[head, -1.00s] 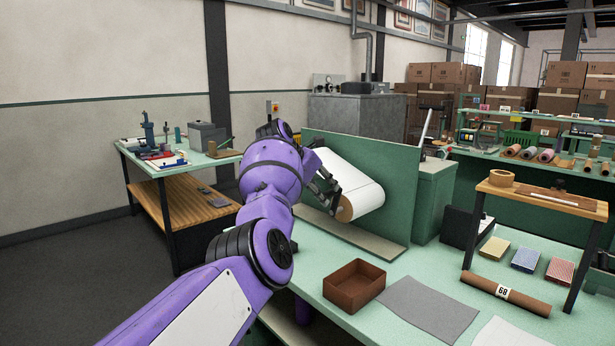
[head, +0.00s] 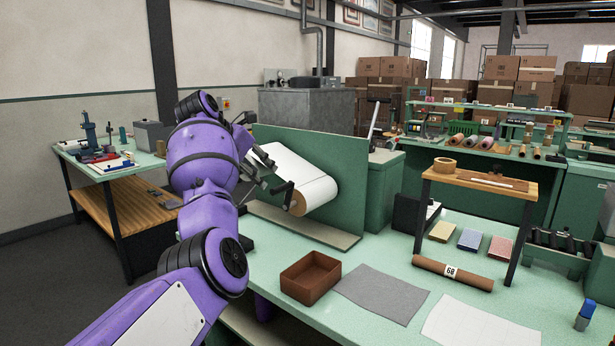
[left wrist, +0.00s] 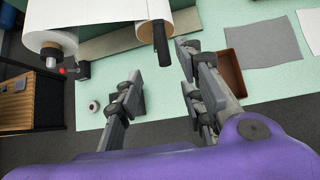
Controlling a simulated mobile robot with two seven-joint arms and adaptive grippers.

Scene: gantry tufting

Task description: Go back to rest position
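My left gripper (head: 264,168) is in front of the white paper roll (head: 318,186), near its brown-cored end, apart from it as far as I can tell. In the left wrist view its fingers (left wrist: 158,72) stand spread with nothing between them. The roll's white sheet (left wrist: 105,15) and a dark bar (left wrist: 160,42) at its end show beyond the fingers. My left arm reaches forward from the bottom left of the head view. My right gripper is in neither view.
The green panel (head: 350,190) stands behind the roll. A brown tray (head: 310,278), grey sheet (head: 382,293) and white sheet (head: 465,326) lie on the green table. A small wooden stand (head: 530,190) is at the right. A side bench (head: 120,210) stands at the left.

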